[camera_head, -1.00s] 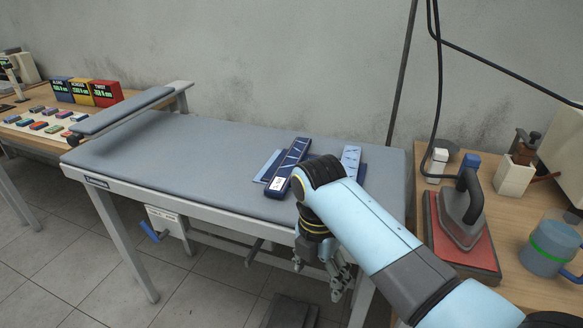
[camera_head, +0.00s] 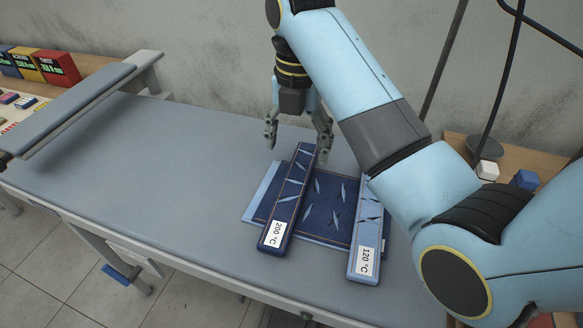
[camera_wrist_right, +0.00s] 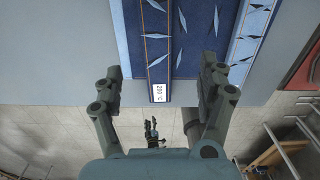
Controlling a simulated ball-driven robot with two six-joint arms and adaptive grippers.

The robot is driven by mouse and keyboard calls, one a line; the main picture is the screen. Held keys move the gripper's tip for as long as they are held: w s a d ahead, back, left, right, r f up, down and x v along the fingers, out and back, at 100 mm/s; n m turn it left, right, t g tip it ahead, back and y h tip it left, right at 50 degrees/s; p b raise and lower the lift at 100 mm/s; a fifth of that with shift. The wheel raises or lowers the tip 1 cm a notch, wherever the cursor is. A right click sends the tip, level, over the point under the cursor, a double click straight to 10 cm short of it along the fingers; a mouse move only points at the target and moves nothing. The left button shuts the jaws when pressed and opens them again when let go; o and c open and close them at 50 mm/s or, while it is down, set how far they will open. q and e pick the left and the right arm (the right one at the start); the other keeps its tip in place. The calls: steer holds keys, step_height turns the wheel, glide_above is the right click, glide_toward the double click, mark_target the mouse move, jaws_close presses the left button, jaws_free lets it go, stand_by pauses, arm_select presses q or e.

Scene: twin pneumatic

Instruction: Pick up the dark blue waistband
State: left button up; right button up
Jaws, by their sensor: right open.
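The dark blue waistband (camera_head: 291,193) lies lengthwise on a denim panel on the grey table. A white "200 °C" label is on its near end. In the right wrist view the waistband (camera_wrist_right: 157,42) shows between the finger lines, label towards the gripper. My right gripper (camera_head: 297,138) is open and empty, pointing down around the waistband's far end in the head view; its exact height above it I cannot tell. Its fingers (camera_wrist_right: 161,68) are wide apart in the wrist view. A small gripper, apparently my left (camera_wrist_right: 152,128), shows over the floor; its jaw state is unclear.
A light blue waistband (camera_head: 367,225) labelled "120 °C" lies to the right on the dark denim panel (camera_head: 325,208). The grey table (camera_head: 150,180) is clear on the left. A narrow padded arm board (camera_head: 75,105) stands at the left. Black cables hang at the right.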

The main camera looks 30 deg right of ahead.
glide_above(293, 187)
steer(key=f, duration=0.4)
steer(key=shift+s+d+b, duration=0.15)
steer(key=shift+d+b, duration=0.15)
steer(key=shift+f, duration=0.35)
steer(key=f, duration=0.5)
steer(key=shift+a+f, duration=0.25)
steer(key=shift+a, duration=0.1)
steer(key=c, duration=0.4)
arm_select(q)
steer(key=shift+s+a+f, duration=0.15)
steer(key=shift+s+f, duration=0.05)
steer(key=shift+s, duration=0.3)
steer(key=shift+s+a+f, duration=0.15)
steer(key=shift+s, duration=0.3)
arm_select(e)
steer(key=c, duration=0.9)
steer(key=shift+r, duration=0.1)
